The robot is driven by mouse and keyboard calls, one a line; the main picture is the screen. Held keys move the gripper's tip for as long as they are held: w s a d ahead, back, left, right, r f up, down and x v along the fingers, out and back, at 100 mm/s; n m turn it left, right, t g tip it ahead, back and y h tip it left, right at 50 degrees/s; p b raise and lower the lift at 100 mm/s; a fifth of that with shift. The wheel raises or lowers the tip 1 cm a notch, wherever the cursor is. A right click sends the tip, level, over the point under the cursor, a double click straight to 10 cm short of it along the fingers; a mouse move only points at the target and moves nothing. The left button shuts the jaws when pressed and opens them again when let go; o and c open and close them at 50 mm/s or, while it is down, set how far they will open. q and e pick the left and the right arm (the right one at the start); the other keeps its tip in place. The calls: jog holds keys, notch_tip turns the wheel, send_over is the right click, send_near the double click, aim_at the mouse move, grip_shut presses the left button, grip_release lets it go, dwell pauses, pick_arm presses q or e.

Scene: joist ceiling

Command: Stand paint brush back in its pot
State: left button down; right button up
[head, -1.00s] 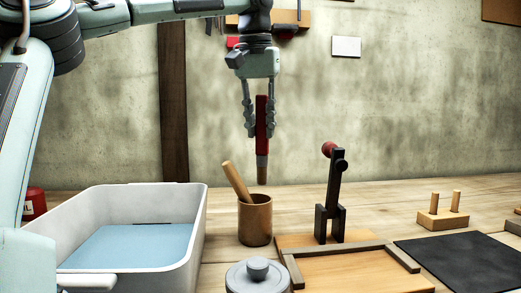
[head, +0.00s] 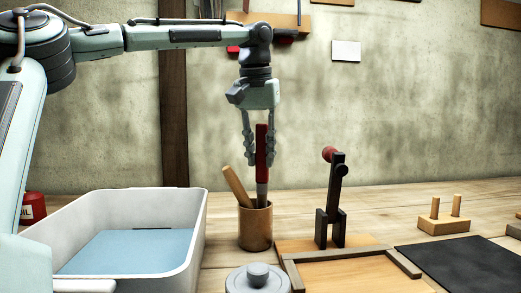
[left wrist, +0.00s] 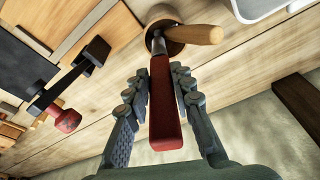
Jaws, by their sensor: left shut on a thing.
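My left gripper (head: 259,153) is shut on the paint brush (head: 261,145), which has a red handle and a dark lower end. The brush hangs upright with its lower end at the mouth of the brown pot (head: 256,230); I cannot tell how far inside it reaches. In the left wrist view, the brush (left wrist: 163,105) lies between the fingers of the gripper (left wrist: 157,95) and points at the pot's mouth. A wooden stick (head: 234,185) leans in the pot to the left and also shows in the left wrist view (left wrist: 195,35). My right gripper is not in view.
A white basin (head: 192,235) with a blue inside stands left of the pot. A grey lidded container (head: 258,281) stands in front. A dark lever clamp with a red knob (head: 331,195) stands to the right, by a wooden tray (head: 410,264) and a black mat (head: 470,262).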

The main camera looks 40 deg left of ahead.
pick_arm(q)
jog(key=c, duration=1.3)
grip_release()
jog(key=v, duration=1.3)
